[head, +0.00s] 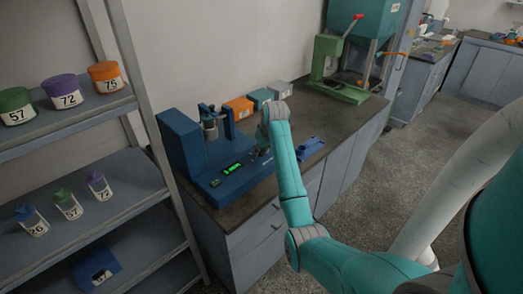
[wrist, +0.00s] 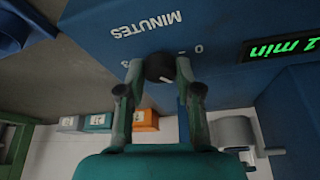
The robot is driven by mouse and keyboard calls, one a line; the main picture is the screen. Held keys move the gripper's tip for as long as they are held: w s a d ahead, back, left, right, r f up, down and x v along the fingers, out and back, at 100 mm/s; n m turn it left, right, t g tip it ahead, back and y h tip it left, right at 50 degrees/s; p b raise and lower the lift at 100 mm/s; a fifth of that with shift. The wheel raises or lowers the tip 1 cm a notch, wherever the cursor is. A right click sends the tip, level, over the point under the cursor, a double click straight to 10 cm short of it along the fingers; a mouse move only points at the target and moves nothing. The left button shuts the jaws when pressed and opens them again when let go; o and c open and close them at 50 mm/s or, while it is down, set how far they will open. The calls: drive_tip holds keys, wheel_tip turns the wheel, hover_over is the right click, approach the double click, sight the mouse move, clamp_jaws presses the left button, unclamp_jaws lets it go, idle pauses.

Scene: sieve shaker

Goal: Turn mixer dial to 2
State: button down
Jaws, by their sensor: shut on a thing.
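The mixer (head: 184,142) is a blue machine on the dark worktop, with a silver cup (head: 210,131) on it and a green lit display (head: 232,168) on its front base. The dial (wrist: 159,68) is a small dark round knob with a white mark, below the upside-down word MINUTES in the wrist view. A "0" is printed to its right. The display (wrist: 282,47) there seems to read "2 min", though the digit is hard to make out. My gripper (wrist: 158,72) has one finger on each side of the dial, closed on it. In the head view my arm largely hides the dial.
Orange (head: 240,108), teal (head: 261,97) and grey (head: 280,90) boxes stand along the wall behind the mixer. A small blue object (head: 310,148) lies right of my gripper. A green machine (head: 340,75) stands farther back. Shelves (head: 75,130) with labelled jars are at left.

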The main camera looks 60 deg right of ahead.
drive_tip(key=shift+m, duration=0.3)
drive_tip(key=m, duration=0.2)
drive_tip(key=m+g+h, duration=0.1)
drive_tip(key=m, duration=0.1)
drive_tip(key=shift+w+a+m, duration=0.15)
drive_tip(key=shift+m, duration=0.15)
drive_tip(key=m+g, duration=0.1)
drive_tip(key=m, duration=0.2)
drive_tip(key=m+g+h, duration=0.1)
drive_tip(key=m, duration=0.2)
drive_tip(key=shift+w+g, duration=0.15)
drive_tip(key=shift+g, duration=0.25)
drive_tip(key=shift+m, duration=0.4)
drive_tip(key=c, duration=0.8)
unclamp_jaws()
drive_tip(key=shift+o, duration=0.2)
